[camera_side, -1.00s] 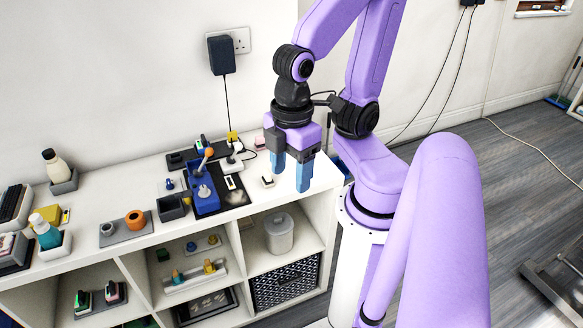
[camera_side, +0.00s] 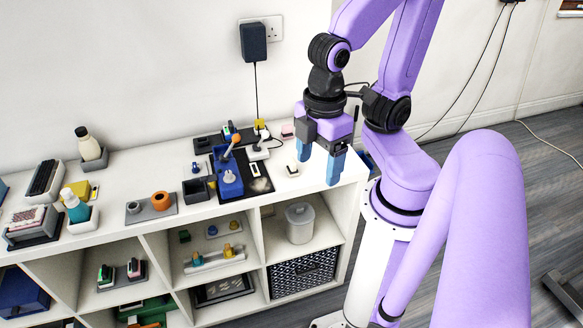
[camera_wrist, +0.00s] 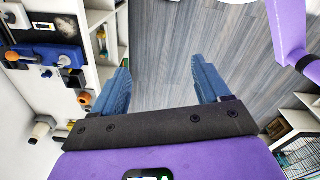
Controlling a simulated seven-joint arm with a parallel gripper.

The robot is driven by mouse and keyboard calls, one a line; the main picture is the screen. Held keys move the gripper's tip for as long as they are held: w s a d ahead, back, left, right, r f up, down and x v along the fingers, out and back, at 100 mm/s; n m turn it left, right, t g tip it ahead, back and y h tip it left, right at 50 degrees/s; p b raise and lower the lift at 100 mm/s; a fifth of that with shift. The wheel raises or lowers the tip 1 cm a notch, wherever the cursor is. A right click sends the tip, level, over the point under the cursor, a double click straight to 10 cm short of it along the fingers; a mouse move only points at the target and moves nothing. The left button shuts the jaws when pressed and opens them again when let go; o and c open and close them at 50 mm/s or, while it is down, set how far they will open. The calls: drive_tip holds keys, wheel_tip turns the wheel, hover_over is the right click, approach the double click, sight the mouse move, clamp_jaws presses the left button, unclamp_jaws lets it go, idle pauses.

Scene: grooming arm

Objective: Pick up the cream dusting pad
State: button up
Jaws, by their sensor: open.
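A small cream piece (camera_side: 292,170), which looks like the dusting pad, lies on the white cabinet top (camera_side: 215,213) near its right end; it is too small to be certain. My gripper (camera_side: 320,170) is open and empty, fingers pointing down, just right of the cream piece and apart from it. In the wrist view my open gripper (camera_wrist: 160,66) has only grey floor between its fingers. I cannot make out the pad in the wrist view.
A blue stand (camera_side: 228,180) with an orange-tipped handle stands left of the cream piece. A pink block (camera_side: 288,131) is behind it. Grey holders with bottles stand farther left.

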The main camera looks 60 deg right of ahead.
drive_tip(key=w+d+f+m, duration=0.2)
drive_tip(key=w+m, duration=0.6)
drive_tip(key=m, duration=3.2)
hover_over(294, 160)
wheel_tip(294, 160, down, 8)
drive_tip(key=f, duration=1.2)
drive_tip(key=shift+w+d, duration=0.2)
drive_tip(key=shift+d, duration=0.15)
drive_tip(key=shift+s+a+f, duration=0.1)
drive_tip(key=shift+a+f, duration=0.1)
drive_tip(key=shift+f, duration=0.65)
drive_tip(key=shift+s+a+f, duration=0.1)
drive_tip(key=shift+a+f, duration=0.05)
drive_tip(key=shift+f, duration=0.7)
drive_tip(key=shift+w+f, duration=0.1)
drive_tip(key=shift+f, duration=0.8)
